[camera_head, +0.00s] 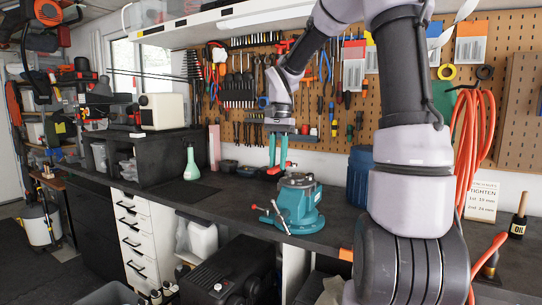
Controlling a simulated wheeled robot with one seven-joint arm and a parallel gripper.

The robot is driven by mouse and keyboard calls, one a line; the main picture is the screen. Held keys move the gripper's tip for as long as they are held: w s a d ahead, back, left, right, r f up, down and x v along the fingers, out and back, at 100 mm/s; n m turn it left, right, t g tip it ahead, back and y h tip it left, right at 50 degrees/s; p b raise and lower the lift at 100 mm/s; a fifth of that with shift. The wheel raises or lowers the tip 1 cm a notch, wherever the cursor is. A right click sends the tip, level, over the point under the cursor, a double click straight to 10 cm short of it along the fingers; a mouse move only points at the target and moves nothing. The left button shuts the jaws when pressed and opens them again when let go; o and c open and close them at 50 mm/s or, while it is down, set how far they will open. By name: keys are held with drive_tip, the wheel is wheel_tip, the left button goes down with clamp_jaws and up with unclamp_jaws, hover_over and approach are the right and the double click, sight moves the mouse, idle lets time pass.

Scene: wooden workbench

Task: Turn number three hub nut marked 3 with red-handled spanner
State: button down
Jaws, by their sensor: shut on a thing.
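My gripper (277,164) hangs down with its teal fingers just above the bench, behind the vise. It is shut on a small red piece, which looks like the handle of the red-handled spanner (274,171). The spanner's jaw end is too small to make out. A teal vise (299,212) stands on the bench in front of my gripper, with a grey round metal part (297,181) on top, probably the hub. The nuts and the mark 3 cannot be read at this size.
The dark workbench (235,208) is clear left of the vise. A green spray bottle (191,163) stands back left. A blue bin (360,178) is right of the vise. A tool pegboard (335,125) lies behind.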

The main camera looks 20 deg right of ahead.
drive_tip(key=shift+w+f, duration=0.2)
drive_tip(key=shift+w, duration=0.05)
drive_tip(key=shift+f, duration=2.75)
drive_tip(key=shift+s+d+n, duration=0.75)
drive_tip(key=shift+d+n, duration=0.25)
drive_tip(key=shift+n, duration=0.2)
drive_tip(key=shift+s+d+f+n, duration=0.1)
drive_tip(key=shift+s+d+n, duration=0.2)
drive_tip(key=shift+d+n, duration=0.25)
drive_tip(key=shift+s+d+n, duration=0.25)
drive_tip(key=shift+d+n, duration=0.3)
